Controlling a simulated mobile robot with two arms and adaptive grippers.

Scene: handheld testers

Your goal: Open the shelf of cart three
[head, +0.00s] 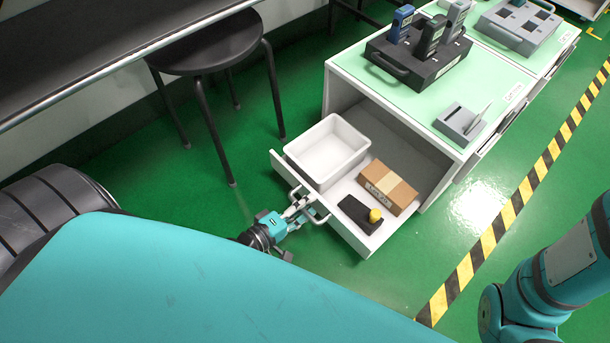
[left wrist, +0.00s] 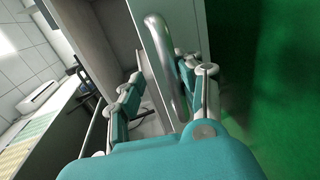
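The cart (head: 345,72) has a pale green top and white sides. Its drawer-like shelf (head: 327,219) is pulled far out. A metal bar handle (head: 321,217) is on the shelf's front; it also shows large in the left wrist view (left wrist: 163,55). My left gripper (head: 303,204) is at this handle. In the left wrist view the fingers of my left gripper (left wrist: 165,95) stand apart, with the handle between them, closer to the right finger. My right gripper is outside both views. I cannot read the cart's number.
The shelf holds a white bin (head: 327,151), a cardboard box (head: 388,187) and a black device with a yellow knob (head: 358,214). A black stool (head: 210,45) stands left of the cart. A black tester rack (head: 420,62) sits on top. Green floor lies clear in front.

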